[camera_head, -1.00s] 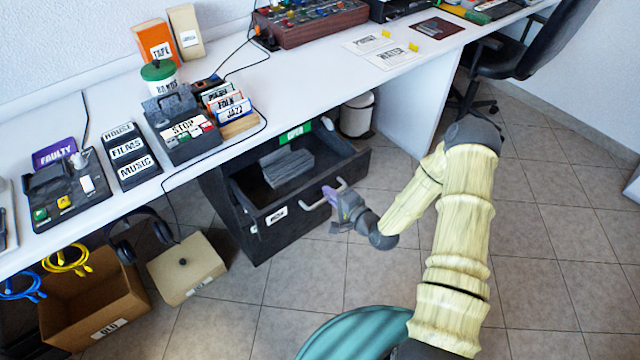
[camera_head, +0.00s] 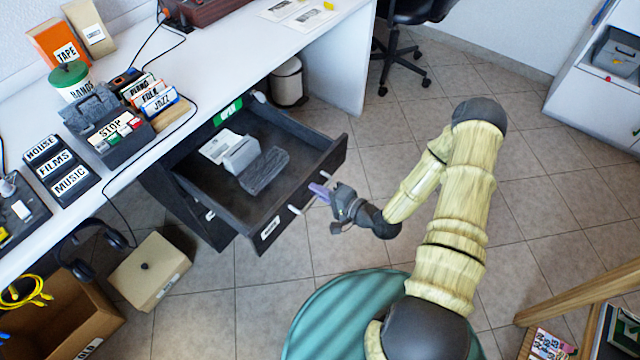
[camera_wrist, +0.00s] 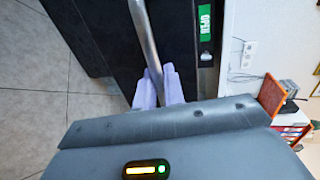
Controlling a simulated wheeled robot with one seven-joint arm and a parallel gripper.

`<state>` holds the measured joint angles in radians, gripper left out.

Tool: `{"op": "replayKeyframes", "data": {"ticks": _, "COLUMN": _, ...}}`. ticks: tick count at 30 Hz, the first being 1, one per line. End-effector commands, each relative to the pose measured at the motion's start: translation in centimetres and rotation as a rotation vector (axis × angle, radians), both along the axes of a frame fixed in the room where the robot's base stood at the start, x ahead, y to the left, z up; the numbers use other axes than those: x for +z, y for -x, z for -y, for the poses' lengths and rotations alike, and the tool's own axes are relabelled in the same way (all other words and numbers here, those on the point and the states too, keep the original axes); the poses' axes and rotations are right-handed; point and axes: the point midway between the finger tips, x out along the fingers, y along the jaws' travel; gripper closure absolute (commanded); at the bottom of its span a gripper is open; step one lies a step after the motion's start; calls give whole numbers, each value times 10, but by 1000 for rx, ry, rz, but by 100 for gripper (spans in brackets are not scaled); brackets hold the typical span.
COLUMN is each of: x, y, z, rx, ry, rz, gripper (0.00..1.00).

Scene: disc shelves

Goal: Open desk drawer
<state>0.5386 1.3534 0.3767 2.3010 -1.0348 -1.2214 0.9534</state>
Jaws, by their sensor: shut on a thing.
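The dark desk drawer (camera_head: 215,185) hangs well out from under the white desk, with its inside in view. It holds a pale grey box, a dark grey item and white paper. My gripper (camera_head: 319,190) is at the drawer front, shut on the metal handle (camera_head: 296,210). In the wrist view, the lilac fingertips (camera_wrist: 158,88) lie on either side of the handle bar (camera_wrist: 144,38), with the dark drawer front behind it. The middle of the handle is hidden by my gripper in the head view.
The white desk (camera_head: 235,70) carries label boxes and a cable. A beige box (camera_head: 148,272), headphones (camera_head: 95,240) and a cardboard box (camera_head: 75,315) lie left of the drawer. A bin (camera_head: 288,82) and chair (camera_head: 405,40) stand beyond.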

Motion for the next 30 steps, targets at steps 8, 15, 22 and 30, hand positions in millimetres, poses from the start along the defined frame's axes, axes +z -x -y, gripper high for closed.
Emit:
{"op": "replayKeyframes", "data": {"ticks": 8, "x": -1, "y": 3, "z": 0, "rx": 7, "ry": 2, "rz": -1, "gripper": 100}}
{"op": "replayKeyframes", "data": {"ticks": 15, "x": 0, "y": 3, "z": 0, "rx": 6, "ry": 1, "rz": 0, "gripper": 76}}
{"op": "replayKeyframes", "data": {"ticks": 22, "x": 0, "y": 2, "z": 1, "rx": 4, "ry": 2, "rz": 0, "gripper": 73}}
{"op": "replayKeyframes", "data": {"ticks": 30, "x": 1, "y": 4, "z": 4, "rx": 2, "ry": 1, "rz": 0, "gripper": 73}}
